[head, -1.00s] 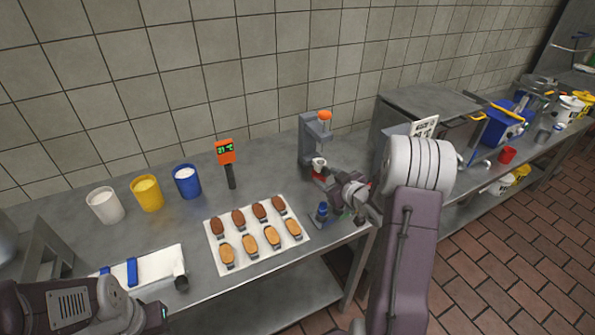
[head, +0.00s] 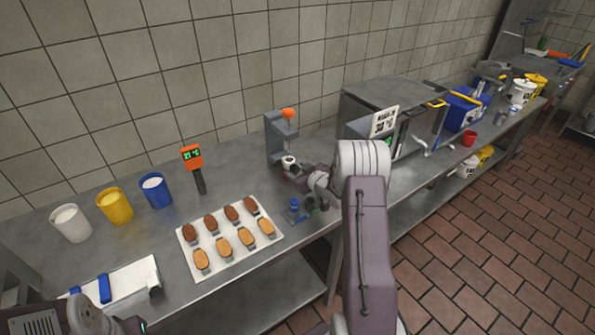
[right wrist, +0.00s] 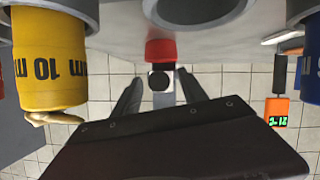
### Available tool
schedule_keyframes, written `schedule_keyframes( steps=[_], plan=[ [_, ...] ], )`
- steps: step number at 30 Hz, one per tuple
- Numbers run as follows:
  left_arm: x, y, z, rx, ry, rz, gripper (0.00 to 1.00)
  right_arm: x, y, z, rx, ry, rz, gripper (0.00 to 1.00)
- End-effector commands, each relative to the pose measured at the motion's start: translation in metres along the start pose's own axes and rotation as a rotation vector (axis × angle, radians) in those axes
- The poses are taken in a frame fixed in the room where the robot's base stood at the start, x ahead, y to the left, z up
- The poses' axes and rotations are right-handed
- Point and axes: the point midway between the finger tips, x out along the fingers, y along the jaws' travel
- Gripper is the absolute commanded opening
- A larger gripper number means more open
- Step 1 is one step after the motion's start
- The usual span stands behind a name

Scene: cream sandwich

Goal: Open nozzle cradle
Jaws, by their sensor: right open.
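The likely nozzle cradle is a grey stand (head: 274,138) with an orange knob (head: 288,113) on top, at the back of the counter. A white cup-like part (head: 289,161) sits low in front of it. My right gripper (head: 292,175) is open close in front of the stand. In the right wrist view, upside down, its two fingers (right wrist: 160,95) lie on either side of a pale block with a dark round face (right wrist: 160,80), beside a red part (right wrist: 160,50); no grip shows. My left arm is at the lower left; its fingers are not clear.
A tray (head: 183,240) of brown and tan shells lies left of the stand. An orange thermometer (head: 192,157) and white, yellow and blue cups (head: 155,190) stand behind. In the wrist view, a yellow cylinder marked 10 mm (right wrist: 50,60) is near. A blue-topped item (head: 294,206) stands by the front edge.

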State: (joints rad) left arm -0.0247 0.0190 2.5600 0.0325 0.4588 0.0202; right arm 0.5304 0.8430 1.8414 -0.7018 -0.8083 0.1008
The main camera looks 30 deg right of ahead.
Motion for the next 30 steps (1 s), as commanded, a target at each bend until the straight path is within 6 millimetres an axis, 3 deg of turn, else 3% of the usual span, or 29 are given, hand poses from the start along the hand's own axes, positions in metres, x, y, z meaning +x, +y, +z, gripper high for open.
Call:
schedule_keyframes(
  steps=[3,4,9,30],
  plan=[
    [0.0001,0.0000,0.0000,0.000,0.000,0.000,0.36,-0.0002,0.0002,-0.0001,0.000,0.000,0.000,0.50],
    [0.0001,0.0000,0.0000,0.000,0.000,0.000,0.36,-0.0003,0.0002,-0.0001,0.000,0.000,0.000,0.45],
    [0.0001,0.0000,0.0000,0.000,0.000,0.000,0.36,-0.0004,0.0003,-0.0002,0.000,0.001,0.001,0.00],
    [0.0000,0.0000,0.0000,0.000,0.000,0.000,0.36,-0.0006,0.0004,-0.0009,-0.001,0.002,0.001,0.00]
  ],
)
